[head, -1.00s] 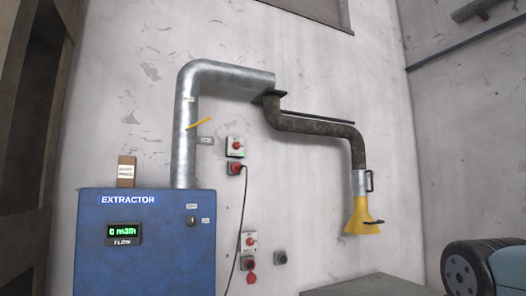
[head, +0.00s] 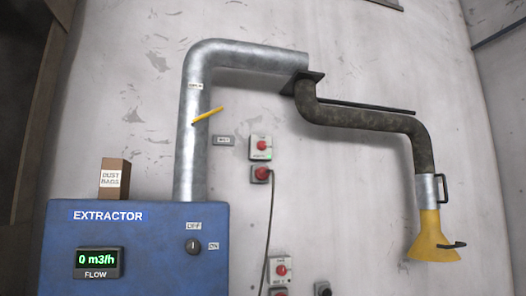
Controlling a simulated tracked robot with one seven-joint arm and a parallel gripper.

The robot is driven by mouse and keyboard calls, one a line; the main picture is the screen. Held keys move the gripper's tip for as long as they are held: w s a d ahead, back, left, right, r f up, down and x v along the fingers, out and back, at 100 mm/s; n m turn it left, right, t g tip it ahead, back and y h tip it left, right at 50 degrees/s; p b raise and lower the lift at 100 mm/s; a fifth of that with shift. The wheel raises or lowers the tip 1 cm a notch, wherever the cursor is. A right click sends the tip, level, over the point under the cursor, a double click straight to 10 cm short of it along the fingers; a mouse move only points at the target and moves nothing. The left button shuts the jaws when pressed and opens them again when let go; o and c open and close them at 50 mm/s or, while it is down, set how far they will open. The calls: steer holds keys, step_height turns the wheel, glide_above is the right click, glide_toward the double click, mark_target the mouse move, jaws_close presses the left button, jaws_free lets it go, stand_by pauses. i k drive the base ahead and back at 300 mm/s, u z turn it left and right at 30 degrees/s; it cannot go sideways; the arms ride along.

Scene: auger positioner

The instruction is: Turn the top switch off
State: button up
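The top switch (head: 261,147) is a pale box with a red round knob on the wall, right of the vertical metal duct. A small green light or mark shows at its lower edge. Its knob position is too small to read. A socket with a red plug (head: 262,174) sits just below it, and a dark cable hangs from it. A second, lower switch (head: 281,270) with a red knob is near the bottom edge of the picture. My gripper is not in view.
A blue extractor cabinet (head: 140,220) stands at lower left, with a flow display (head: 97,262) reading 0 m3/h and a dark knob (head: 193,246) labelled OFF and ON. A metal duct (head: 190,150) with a yellow lever (head: 208,116) rises from it. A yellow hood (head: 432,238) hangs at right.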

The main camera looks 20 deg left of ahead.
mark_target(261, 146)
steer(key=u, duration=0.35)
steer(key=i, duration=0.7)
steer(key=u, duration=0.6)
steer(key=k, duration=0.9)
steer(key=u, duration=0.2)
steer(key=i, duration=0.9)
steer(key=z, duration=0.1)
